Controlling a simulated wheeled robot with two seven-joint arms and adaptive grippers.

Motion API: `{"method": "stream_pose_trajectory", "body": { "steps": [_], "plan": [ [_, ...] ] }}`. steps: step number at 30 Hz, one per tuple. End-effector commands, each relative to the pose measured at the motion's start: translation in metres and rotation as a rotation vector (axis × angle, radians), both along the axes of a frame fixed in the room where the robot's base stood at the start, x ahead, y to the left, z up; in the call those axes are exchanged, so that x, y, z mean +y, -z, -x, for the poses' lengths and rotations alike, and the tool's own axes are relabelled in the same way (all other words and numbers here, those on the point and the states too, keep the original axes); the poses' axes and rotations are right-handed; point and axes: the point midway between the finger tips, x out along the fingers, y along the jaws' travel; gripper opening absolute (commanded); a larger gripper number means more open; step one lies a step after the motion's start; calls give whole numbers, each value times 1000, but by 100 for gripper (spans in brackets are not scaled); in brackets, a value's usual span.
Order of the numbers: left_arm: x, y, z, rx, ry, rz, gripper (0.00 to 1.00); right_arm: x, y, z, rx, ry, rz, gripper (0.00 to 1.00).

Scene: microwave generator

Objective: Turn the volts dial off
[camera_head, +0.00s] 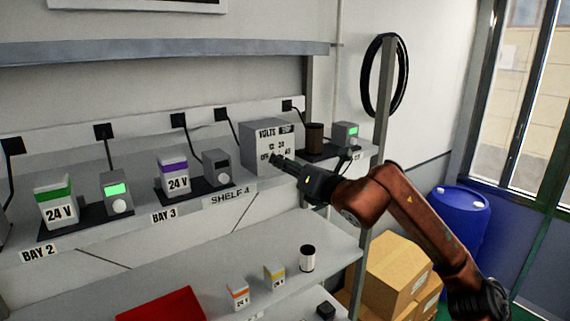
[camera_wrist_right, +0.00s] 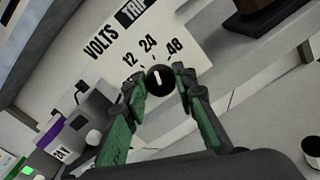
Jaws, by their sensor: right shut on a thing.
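The volts dial (camera_wrist_right: 160,78) is a round black knob with a white pointer line, on the front of a grey box (camera_head: 262,130) marked VOLTS and TRIP. In the head view the gripper hides most of the knob. My left gripper is out of view.
The box stands on a shelf (camera_head: 232,197) beside a dark brown canister (camera_head: 315,137) and a small meter (camera_head: 345,134) with a green screen. White 24 V units (camera_head: 174,180) stand to the left. Cardboard boxes (camera_head: 395,268) and a blue barrel (camera_head: 460,212) are at right.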

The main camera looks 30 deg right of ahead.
Motion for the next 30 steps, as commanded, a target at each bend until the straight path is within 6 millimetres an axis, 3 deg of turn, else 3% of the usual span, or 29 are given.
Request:
{"method": "stream_pose_trajectory", "body": {
  "steps": [11,30],
  "plan": [
    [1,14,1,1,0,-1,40,0,2,0,-12,2,129,1],
    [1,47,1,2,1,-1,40,2,1,0,-57,1,713,1]
  ]
}}
